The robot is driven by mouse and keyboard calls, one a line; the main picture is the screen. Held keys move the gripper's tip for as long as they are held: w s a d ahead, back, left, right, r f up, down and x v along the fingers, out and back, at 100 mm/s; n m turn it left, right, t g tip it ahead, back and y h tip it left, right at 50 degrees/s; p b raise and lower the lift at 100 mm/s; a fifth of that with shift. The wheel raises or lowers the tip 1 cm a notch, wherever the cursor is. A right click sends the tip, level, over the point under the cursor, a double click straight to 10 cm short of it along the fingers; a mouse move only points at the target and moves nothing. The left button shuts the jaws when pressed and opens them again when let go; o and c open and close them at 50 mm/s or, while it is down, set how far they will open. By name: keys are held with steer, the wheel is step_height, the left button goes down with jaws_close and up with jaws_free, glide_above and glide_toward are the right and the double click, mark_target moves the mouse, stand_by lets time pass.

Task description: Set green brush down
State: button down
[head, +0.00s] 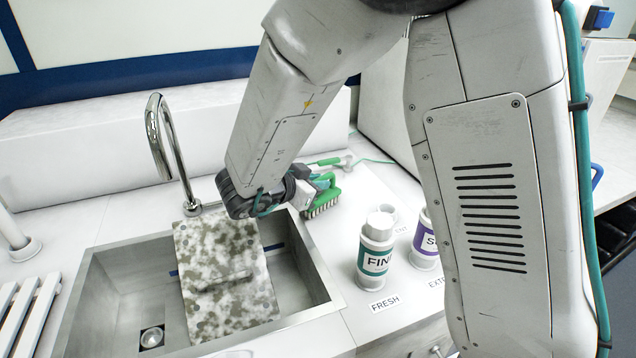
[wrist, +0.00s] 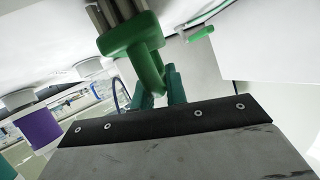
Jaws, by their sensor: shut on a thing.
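The green brush (head: 323,198) has a green body and pale bristles pointing down. It is just right of the sink's far right corner, over or on the white counter; I cannot tell whether the bristles touch. My gripper (head: 314,184) is shut on the brush, reaching it from the left. In the wrist view the green brush (wrist: 146,52) fills the top middle, its bristles cut off by the upper edge. The teal fingers of my gripper (wrist: 162,88) close on its green grip. My wrist hides part of the brush in the head view.
A metal sink (head: 118,283) with a mottled board (head: 227,275) across it lies left, behind it a faucet (head: 166,140). A teal-labelled bottle (head: 376,250) and a purple-labelled bottle (head: 426,240) stand right. A green-handled tool (head: 328,161) with a cable lies behind.

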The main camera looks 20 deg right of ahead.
steer(key=shift+f, duration=0.2)
steer(key=c, duration=1.4)
jaws_free()
steer(key=shift+a+r, duration=0.2)
steer(key=shift+r, duration=0.05)
steer(key=v, duration=1.1)
steer(key=shift+s+a, duration=0.2)
steer(key=shift+s, duration=0.1)
steer(key=shift+r, duration=0.1)
